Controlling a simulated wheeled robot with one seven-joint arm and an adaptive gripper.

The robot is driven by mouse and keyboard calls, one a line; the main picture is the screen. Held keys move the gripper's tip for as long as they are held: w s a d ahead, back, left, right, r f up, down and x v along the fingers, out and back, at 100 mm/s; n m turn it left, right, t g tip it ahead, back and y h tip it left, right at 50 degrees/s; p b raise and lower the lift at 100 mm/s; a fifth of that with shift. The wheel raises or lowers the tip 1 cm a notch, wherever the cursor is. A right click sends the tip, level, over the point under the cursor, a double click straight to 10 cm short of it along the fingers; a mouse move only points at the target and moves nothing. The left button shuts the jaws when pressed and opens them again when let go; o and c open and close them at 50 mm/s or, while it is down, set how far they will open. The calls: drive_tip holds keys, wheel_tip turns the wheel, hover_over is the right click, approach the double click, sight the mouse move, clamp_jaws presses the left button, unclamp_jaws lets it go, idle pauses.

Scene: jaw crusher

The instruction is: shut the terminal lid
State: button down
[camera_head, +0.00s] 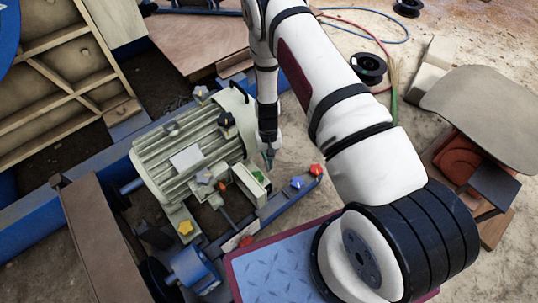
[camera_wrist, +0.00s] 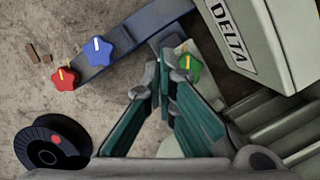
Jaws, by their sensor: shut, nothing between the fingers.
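A ribbed grey-green motor (camera_head: 185,150) lies on a blue frame in the head view. A pale plate or box part marked DELTA (camera_wrist: 232,35) stands at the upper right of the wrist view; I cannot tell for sure whether it is the terminal lid. My gripper (camera_head: 269,160) hangs just right of the motor, pointing down. In the wrist view my gripper (camera_wrist: 162,68) has its teal fingers together at the tips, empty. It is left of the DELTA part and close to a green knob (camera_wrist: 189,67). Whether it touches anything is unclear.
A red knob (camera_wrist: 64,79) and a blue knob (camera_wrist: 97,50) sit on the blue rail left of my fingers. A black spool (camera_wrist: 50,146) lies on the ground. A red-edged blue plate (camera_head: 270,268) is in front, and a red machine (camera_head: 462,158) stands right.

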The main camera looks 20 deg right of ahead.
sight(254, 183)
drive_tip(key=shift+s+a+f+b, duration=0.2)
drive_tip(key=shift+s+f, duration=0.1)
drive_tip(key=shift+s, duration=0.4)
drive_tip(key=shift+s+a+f+b, duration=0.2)
drive_tip(key=shift+s+f, duration=0.1)
drive_tip(key=shift+s, duration=0.45)
drive_tip(key=shift+s+a+f+b, duration=0.2)
drive_tip(key=shift+s+f, duration=0.1)
drive_tip(key=shift+s, duration=0.4)
drive_tip(key=shift+s+a, duration=0.1)
